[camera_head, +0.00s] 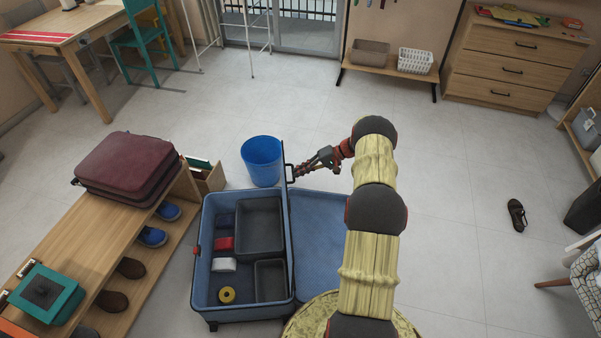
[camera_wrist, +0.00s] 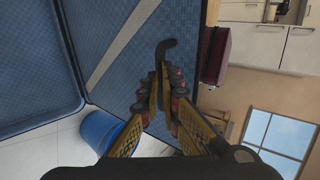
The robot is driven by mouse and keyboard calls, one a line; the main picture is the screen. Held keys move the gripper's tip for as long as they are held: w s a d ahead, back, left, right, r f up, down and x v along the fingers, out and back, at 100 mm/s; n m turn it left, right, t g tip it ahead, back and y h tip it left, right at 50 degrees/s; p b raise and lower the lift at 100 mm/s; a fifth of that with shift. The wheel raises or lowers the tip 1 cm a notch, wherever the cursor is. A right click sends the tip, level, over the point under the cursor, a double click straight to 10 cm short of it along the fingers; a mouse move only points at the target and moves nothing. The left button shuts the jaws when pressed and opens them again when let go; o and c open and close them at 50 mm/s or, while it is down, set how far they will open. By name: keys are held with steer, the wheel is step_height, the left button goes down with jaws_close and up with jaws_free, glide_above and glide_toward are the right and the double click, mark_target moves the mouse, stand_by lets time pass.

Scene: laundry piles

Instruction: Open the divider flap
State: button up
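The divider flap (camera_head: 288,222) stands upright, seen nearly edge-on, along the middle of an open blue suitcase (camera_head: 256,312). In the wrist view, the flap is a large blue textured panel (camera_wrist: 130,90) with a pale diagonal strap. A dark hooked handle (camera_wrist: 172,47) sticks out from the flap; it also shows in the head view (camera_head: 288,172). My gripper (camera_head: 300,171) reaches the handle from the right. In the wrist view, the fingers (camera_wrist: 162,80) lie close on both sides of the handle and look shut on it. The handle's lower part is partly hidden between them.
A blue bucket (camera_head: 262,162) stands just behind. A bench (camera_head: 100,238) with a maroon case (camera_head: 130,168) is left.

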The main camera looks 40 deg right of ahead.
steer(key=o, duration=0.6)
steer(key=f, duration=0.3)
steer(key=shift+s+a+f, duration=0.15)
steer(key=shift+s+a, duration=0.05)
steer(key=shift+a, duration=0.2)
steer(key=shift+s+d, duration=0.1)
steer(key=shift+d, duration=0.05)
steer(key=w+r+v, duration=0.1)
steer(key=v, duration=1.1)
steer(key=shift+s+r, duration=0.15)
steer(key=shift+r, duration=0.05)
steer(key=shift+d, duration=0.15)
